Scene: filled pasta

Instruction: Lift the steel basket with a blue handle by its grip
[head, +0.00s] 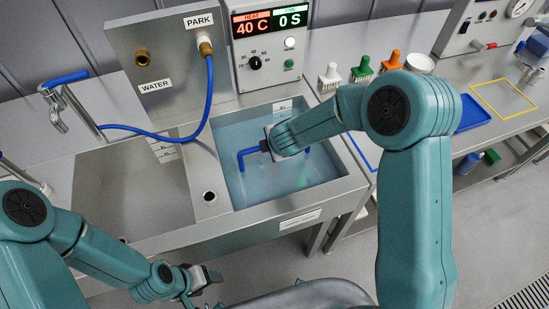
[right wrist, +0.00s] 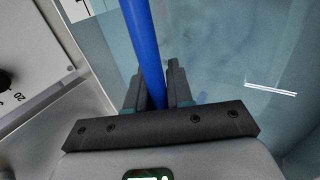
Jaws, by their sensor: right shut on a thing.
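The blue handle (head: 241,163) of the basket shows as a bent bar over the water-filled tank (head: 230,128). My right gripper (head: 267,147) reaches down over the tank and is shut on this handle. In the right wrist view the blue bar (right wrist: 143,45) runs between the two dark fingers of the gripper (right wrist: 160,85). The steel body of the basket cannot be made out clearly; the water and my right arm hide it. My left gripper (head: 206,279) is empty, in front of the sink, with its fingers apart.
An empty steel sink (head: 130,185) lies left of the tank. A blue hose (head: 208,95) hangs from the PARK fitting toward the tap. The control box (head: 272,50) reading 40 C and 0 S stands behind the tank. Brushes (head: 362,69) and a blue tray (head: 470,113) are to the right.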

